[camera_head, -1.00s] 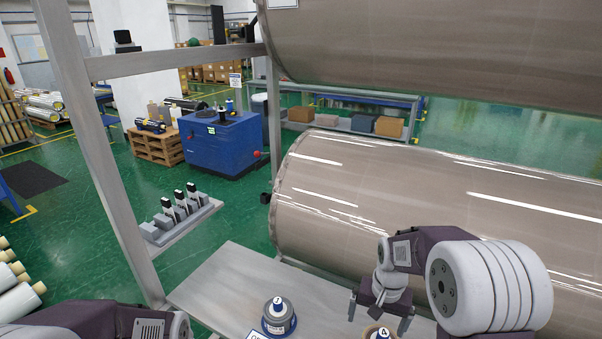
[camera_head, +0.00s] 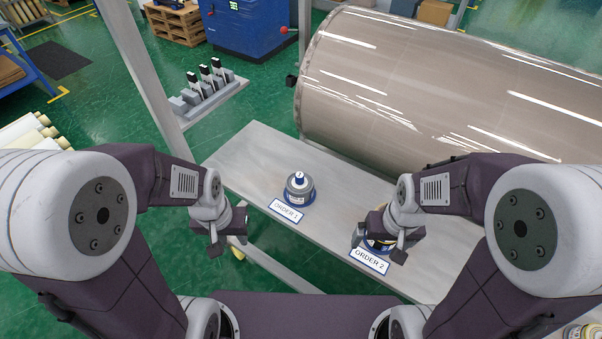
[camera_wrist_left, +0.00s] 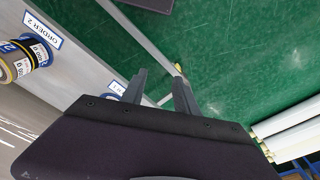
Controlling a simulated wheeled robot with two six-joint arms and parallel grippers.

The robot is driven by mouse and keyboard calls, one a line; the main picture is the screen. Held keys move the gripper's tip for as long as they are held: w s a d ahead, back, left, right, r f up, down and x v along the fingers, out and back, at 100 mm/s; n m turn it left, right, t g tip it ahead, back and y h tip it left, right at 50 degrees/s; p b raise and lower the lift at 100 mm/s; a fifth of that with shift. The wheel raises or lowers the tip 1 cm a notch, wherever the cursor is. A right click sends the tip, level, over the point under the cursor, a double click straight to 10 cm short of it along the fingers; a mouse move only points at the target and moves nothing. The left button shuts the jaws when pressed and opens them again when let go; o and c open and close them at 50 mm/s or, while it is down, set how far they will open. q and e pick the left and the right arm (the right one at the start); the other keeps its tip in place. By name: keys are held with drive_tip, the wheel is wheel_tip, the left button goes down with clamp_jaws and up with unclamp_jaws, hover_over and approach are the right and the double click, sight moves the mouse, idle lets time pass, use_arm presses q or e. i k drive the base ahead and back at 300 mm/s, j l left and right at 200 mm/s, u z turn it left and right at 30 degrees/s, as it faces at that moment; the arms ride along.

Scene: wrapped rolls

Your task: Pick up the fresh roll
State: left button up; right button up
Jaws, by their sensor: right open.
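A grey roll (camera_head: 299,188) with a blue base and a small "1" label on top stands upright on the grey shelf, behind the ORDER 1 card (camera_head: 286,210). A second roll (camera_head: 380,246) stands behind the ORDER 2 card (camera_head: 369,261), mostly hidden by my right gripper (camera_head: 378,248). That gripper is open over it, with fingers on either side; contact cannot be told. A tan-cored roll (camera_wrist_left: 22,60) shows beside the ORDER 2 card in the left wrist view. My left gripper (camera_head: 228,246) is open and empty, left of the shelf, over the floor; its parted fingers show in the left wrist view (camera_wrist_left: 159,88).
A large wrapped roll (camera_head: 430,90) lies behind the shelf (camera_head: 240,160). A grey post (camera_head: 140,70) and a side ledge with several small devices (camera_head: 205,88) stand at left. Part of another roll (camera_head: 585,331) shows at bottom right.

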sight(300, 186)
drive_tip(key=i+j+z, duration=0.1)
drive_tip(key=j+z, duration=0.5)
drive_tip(key=z, duration=0.25)
drive_tip(key=j+z, duration=0.7)
drive_tip(key=z, duration=0.15)
drive_tip(key=j+z, duration=0.4)
drive_tip(key=k+l, duration=0.05)
drive_tip(key=l, duration=0.05)
